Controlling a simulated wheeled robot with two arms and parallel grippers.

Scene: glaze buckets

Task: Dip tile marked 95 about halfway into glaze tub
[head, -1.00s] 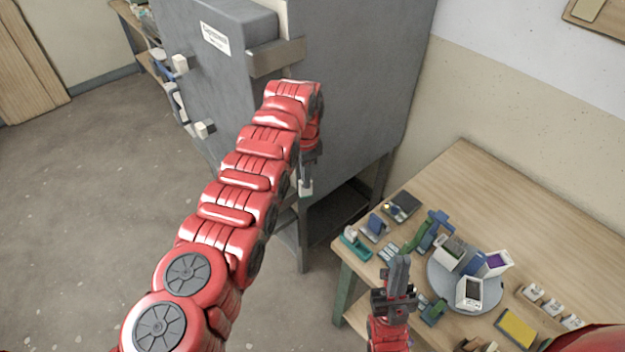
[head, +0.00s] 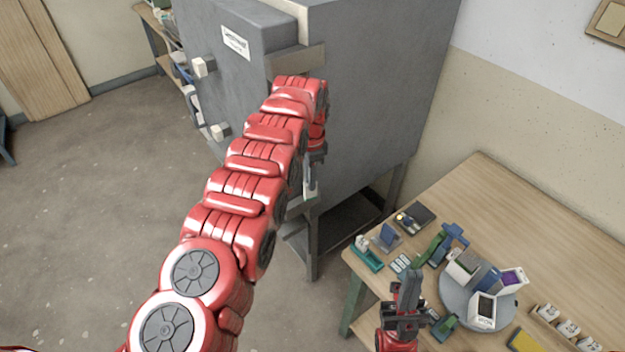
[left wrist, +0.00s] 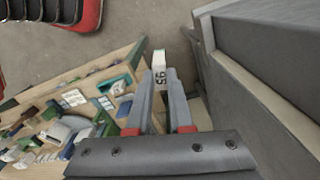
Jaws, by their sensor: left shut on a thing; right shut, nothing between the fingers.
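My left gripper (head: 313,178) hangs at the end of its arm in front of the grey kiln. It is shut on a small pale tile (left wrist: 158,62), which sticks out past the fingertips in the left wrist view. Dark digits that look like a rotated 95 show on the tile. Several glaze tubs stand on a round grey turntable (head: 451,306), among them a tub with purple glaze (head: 512,279) and a white tub in front (head: 482,311). The held tile is well left of the tubs. My right gripper (head: 409,283) is shut and empty at the table's near edge.
The large grey kiln (head: 370,90) stands close behind my left gripper. The wooden table (head: 490,190) also holds a teal tray (head: 367,256), a dark scale-like device (head: 414,217), a yellow pad (head: 524,342) and several small white cups (head: 567,328). The table's back part is clear.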

